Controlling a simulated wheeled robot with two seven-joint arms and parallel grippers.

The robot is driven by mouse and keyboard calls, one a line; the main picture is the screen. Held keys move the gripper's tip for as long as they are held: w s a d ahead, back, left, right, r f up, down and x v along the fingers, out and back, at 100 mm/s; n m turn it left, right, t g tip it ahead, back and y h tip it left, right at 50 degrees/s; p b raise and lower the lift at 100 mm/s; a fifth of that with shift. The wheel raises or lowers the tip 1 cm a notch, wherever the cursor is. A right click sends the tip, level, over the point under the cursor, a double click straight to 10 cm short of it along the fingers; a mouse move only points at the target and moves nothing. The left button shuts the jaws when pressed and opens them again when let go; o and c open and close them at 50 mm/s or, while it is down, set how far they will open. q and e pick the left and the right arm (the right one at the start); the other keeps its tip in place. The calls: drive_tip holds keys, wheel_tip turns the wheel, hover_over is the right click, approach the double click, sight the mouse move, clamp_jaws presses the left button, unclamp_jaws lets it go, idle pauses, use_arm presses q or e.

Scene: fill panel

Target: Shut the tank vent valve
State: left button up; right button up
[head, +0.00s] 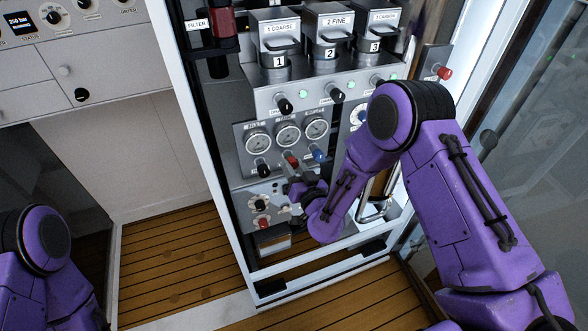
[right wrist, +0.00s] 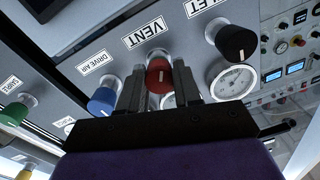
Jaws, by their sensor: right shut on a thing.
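The vent valve knob (right wrist: 159,76) is red with a pale mark line and sits under a VENT label (right wrist: 145,33) in the right wrist view. It also shows in the head view (head: 291,159), below the gauges. My right gripper (right wrist: 158,88) has one finger on each side of this knob and is shut on it. In the head view the right gripper (head: 296,176) reaches the panel from below right. My left arm shows at the lower left, but its gripper is out of view.
A blue DRIVE AIR knob (right wrist: 102,101) and a black knob (right wrist: 237,43) flank the vent knob closely. A gauge (right wrist: 232,82) is near the black one. Three labelled canisters (head: 326,38) stand above. Wooden floor (head: 175,255) lies clear to the left.

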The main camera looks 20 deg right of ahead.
drive_tip(key=m+b, duration=0.4)
drive_tip(key=m, duration=0.4)
drive_tip(key=shift+f+b, duration=0.15)
drive_tip(key=shift+b, duration=0.15)
drive_tip(key=m+b, duration=0.2)
drive_tip(key=m, duration=0.2)
drive_tip(key=shift+h, duration=0.3)
drive_tip(key=m+b, duration=0.2)
drive_tip(key=m, duration=0.1)
drive_tip(key=m+b, duration=0.2)
drive_tip(key=m, duration=0.2)
drive_tip(key=shift+m+t+h, duration=0.3)
drive_tip(key=m+b, duration=0.3)
drive_tip(key=shift+m, duration=0.4)
drive_tip(key=m+b, duration=0.3)
drive_tip(key=m, duration=0.1)
drive_tip(key=shift+r+m+h+b, duration=0.25)
drive_tip(key=shift+m+h+b, duration=0.15)
drive_tip(key=shift+m+b, duration=1)
drive_tip(key=shift+m, duration=0.4)
